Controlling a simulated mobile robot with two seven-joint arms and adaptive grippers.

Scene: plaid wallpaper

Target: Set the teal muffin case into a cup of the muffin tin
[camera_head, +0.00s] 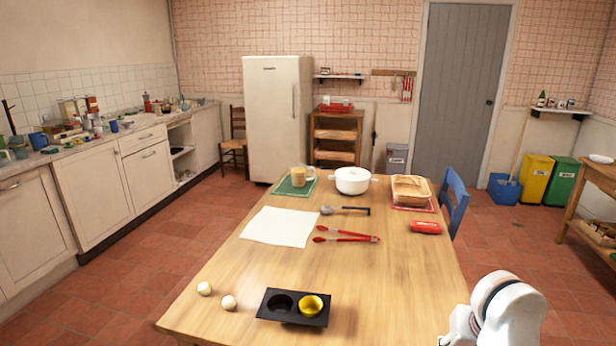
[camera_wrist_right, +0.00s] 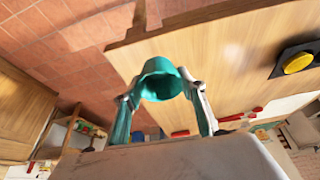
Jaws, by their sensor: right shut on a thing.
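The teal muffin case (camera_wrist_right: 160,80) is held between the two fingers of my right gripper (camera_wrist_right: 162,86), in the right wrist view. It is above the floor and table edge, apart from the tin. The black muffin tin (camera_head: 262,311) lies near the front of the table in the head view. Its left cup (camera_head: 281,304) is empty, and its right cup holds a yellow-gold case (camera_head: 312,306). The tin (camera_wrist_right: 284,66) also shows at the right of the right wrist view. In the head view my right arm is at the lower right. My left gripper is not in view.
Two small pale balls (camera_head: 229,303) lie left of the tin on the wooden table (camera_head: 380,280). Red tongs (camera_head: 345,235), white paper (camera_head: 281,227), a white pot (camera_head: 352,181) and a basket (camera_head: 411,189) lie farther back. The table right of the tin is clear.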

